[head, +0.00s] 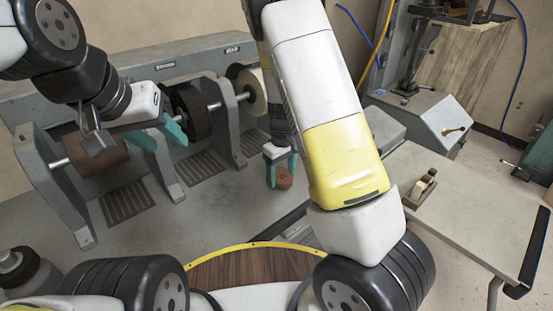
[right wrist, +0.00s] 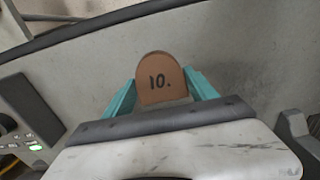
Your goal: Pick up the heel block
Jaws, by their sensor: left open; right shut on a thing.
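The heel block (head: 284,178) is a small brown piece with a rounded end, and the right wrist view shows "10." on its face (right wrist: 160,80). My right gripper (head: 281,168) has its teal fingers on both sides of the block and is shut on it; the fingers also show in the right wrist view (right wrist: 160,92). I cannot tell whether the block touches the grey surface below. My left gripper (head: 163,137) is open and empty at the left, in front of the machine's rollers, with its teal fingers spread.
A grey machine (head: 170,60) with rollers, a black wheel (head: 190,112) and vented plates stands at the left and back. A pale table (head: 470,205) at the right holds a small tape-dispenser-like object (head: 424,188). A grey box (head: 432,122) stands behind it. Grey surface around the block is clear.

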